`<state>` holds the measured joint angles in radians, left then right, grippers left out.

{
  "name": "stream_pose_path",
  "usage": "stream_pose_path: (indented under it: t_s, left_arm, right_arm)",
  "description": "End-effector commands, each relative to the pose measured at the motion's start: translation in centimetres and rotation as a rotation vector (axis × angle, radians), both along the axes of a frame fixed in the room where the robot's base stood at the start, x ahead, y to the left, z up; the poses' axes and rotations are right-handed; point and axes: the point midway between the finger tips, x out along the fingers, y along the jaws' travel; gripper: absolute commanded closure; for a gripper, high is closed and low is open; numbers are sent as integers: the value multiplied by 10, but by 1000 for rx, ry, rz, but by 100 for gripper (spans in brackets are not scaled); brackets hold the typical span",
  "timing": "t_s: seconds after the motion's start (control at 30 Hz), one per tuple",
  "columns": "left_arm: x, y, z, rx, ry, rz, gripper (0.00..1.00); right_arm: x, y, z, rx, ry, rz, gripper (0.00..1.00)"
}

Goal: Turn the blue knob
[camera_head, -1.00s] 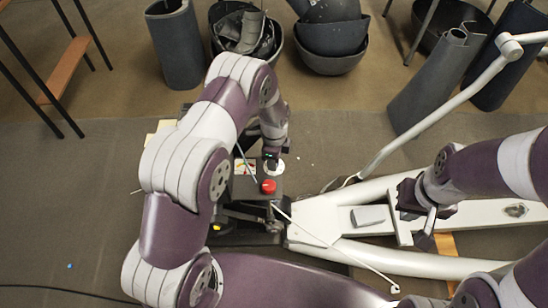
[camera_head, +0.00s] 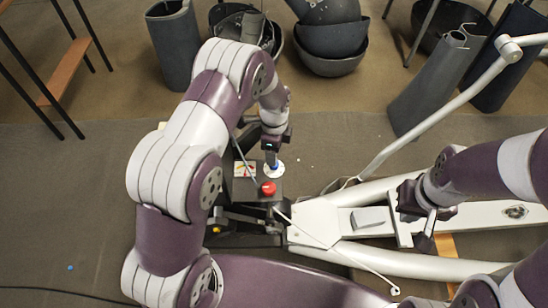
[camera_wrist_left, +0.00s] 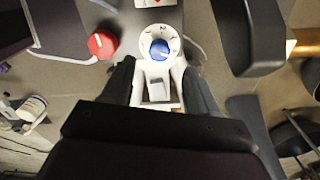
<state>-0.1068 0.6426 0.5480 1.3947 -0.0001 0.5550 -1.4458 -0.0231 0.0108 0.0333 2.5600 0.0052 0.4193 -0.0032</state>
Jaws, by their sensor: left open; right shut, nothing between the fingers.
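The blue knob (camera_wrist_left: 159,49) sits in the middle of a white dial plate (camera_wrist_left: 150,30) with markings around it. In the head view, the blue knob (camera_head: 274,166) shows just below my left gripper (camera_head: 271,156), on top of a dark machine box. In the left wrist view, my left gripper (camera_wrist_left: 160,68) is open, with its dark fingers on either side below the knob. The knob appears ahead of the fingertips; contact cannot be told. My right gripper (camera_head: 428,218) is shut and empty over the pale machine frame, well to the right of the knob.
A red button (camera_head: 268,188) stands close beside the dial; the left wrist view also shows it (camera_wrist_left: 102,43). A label (camera_head: 244,170) lies left of the dial. A white frame (camera_head: 330,215) with a long bar (camera_head: 440,105) extends right. Dark bins (camera_head: 332,40) stand behind.

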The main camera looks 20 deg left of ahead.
Motion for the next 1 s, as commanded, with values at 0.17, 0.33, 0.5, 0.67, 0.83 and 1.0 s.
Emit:
stream_pose_path:
  t_s: [0.17, 0.33, 0.5, 0.67, 0.83, 1.0]
  left_arm:
    - [0, 0, 45, 0, -3, 0, 41]
    - [0, 0, 66, 0, 0, 0, 41]
    - [0, 0, 69, 0, 1, 0, 41]
    - [0, 0, 69, 0, 1, 0, 41]
    - [0, 0, 69, 0, 1, 0, 41]
    - [2, 0, 68, -2, -11, 154, 41]
  right_arm:
    - [0, 0, 1, 0, 0, 0, 100]
    - [0, 0, 1, 0, 0, 0, 100]
    - [0, 0, 2, 0, 0, 0, 100]
    - [0, 0, 2, 0, 0, 0, 100]
    - [0, 0, 2, 0, 0, 0, 100]
    - [0, 0, 2, 0, 0, 0, 100]
